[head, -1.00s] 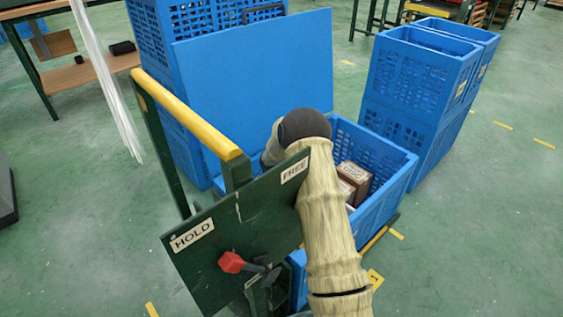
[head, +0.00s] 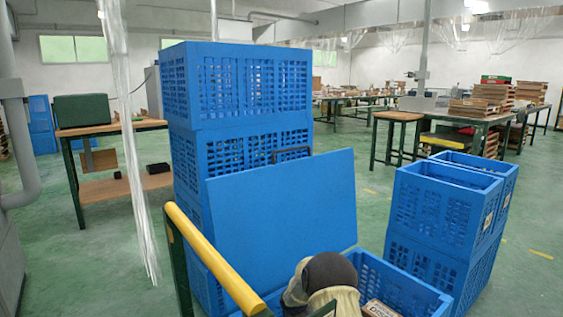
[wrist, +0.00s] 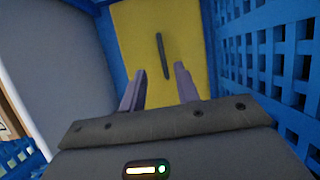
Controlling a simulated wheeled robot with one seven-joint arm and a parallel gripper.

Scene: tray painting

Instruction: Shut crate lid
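The crate lid (head: 285,208) is a flat blue panel standing raised and tilted at the back left of the open blue crate (head: 405,283). A dark handle (head: 292,152) shows by its top edge; I cannot tell whether it belongs to the lid. A brown box (head: 380,309) is in the crate. My arm's dark rounded joint is in front of the crate, and the head view hides my gripper. In the wrist view my gripper (wrist: 158,88) is open, its two fingers apart with nothing between them. Beyond them is a yellow panel (wrist: 150,30) with a dark bar (wrist: 163,55).
Tall stacked blue crates (head: 240,95) stand directly behind the lid. More stacked crates (head: 440,215) stand at right. A yellow rail (head: 215,260) runs at front left. Blue lattice (wrist: 270,50) is close on the wrist view's right. Green floor is free at left.

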